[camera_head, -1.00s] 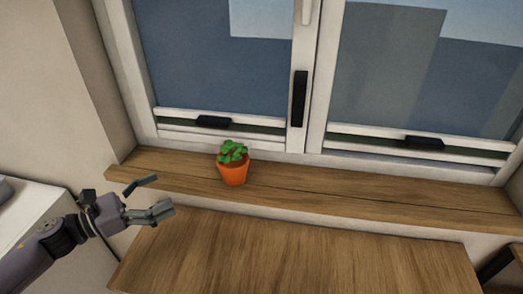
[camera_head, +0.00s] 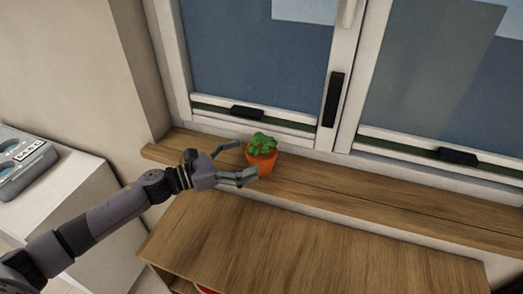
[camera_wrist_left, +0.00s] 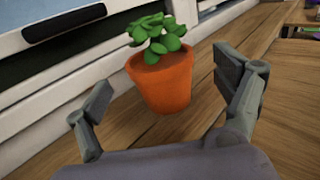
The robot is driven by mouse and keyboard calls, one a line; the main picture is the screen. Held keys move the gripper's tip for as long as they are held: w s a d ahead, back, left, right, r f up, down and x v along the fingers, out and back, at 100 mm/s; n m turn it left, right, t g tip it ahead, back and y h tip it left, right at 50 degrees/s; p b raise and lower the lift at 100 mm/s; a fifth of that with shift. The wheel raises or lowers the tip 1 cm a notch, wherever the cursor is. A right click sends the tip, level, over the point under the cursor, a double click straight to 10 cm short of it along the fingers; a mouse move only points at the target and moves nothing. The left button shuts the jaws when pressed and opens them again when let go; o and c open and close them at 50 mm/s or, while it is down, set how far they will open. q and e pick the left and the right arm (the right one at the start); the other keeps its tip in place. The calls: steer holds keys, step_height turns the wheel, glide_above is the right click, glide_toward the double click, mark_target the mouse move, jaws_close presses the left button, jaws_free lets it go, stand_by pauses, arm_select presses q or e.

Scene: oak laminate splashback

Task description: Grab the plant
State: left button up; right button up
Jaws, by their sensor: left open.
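A small green plant in an orange pot (camera_head: 262,158) stands upright on the wooden window sill. In the left wrist view the potted plant (camera_wrist_left: 162,80) is large and lies ahead, between the lines of the two fingers. My left gripper (camera_head: 245,162) is open, with its fingers at the left side of the pot. In the left wrist view the left gripper (camera_wrist_left: 168,100) has its fingers spread wide and nothing held. From these views I cannot tell whether a finger touches the pot. My right gripper is not in view.
The window frame (camera_head: 290,130) rises right behind the pot. The sill (camera_head: 400,200) is bare to the right. A wooden cabinet top (camera_head: 290,250) is clear below it. A white surface with a grey device (camera_head: 22,165) is at the left.

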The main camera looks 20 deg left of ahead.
mark_target(262, 150)
arm_select(q)
steer(key=p+x, duration=0.2)
steer(key=x, duration=0.1)
steer(key=p+x, duration=0.1)
steer(key=x, duration=0.1)
steer(key=shift+a+r, duration=0.1)
steer(key=shift+r, duration=0.2)
steer(key=shift+w+d+f, duration=0.1)
steer(key=shift+w+d, duration=0.1)
steer(key=shift+w, duration=0.05)
steer(key=shift+c, duration=0.3)
steer(key=c, duration=1.5)
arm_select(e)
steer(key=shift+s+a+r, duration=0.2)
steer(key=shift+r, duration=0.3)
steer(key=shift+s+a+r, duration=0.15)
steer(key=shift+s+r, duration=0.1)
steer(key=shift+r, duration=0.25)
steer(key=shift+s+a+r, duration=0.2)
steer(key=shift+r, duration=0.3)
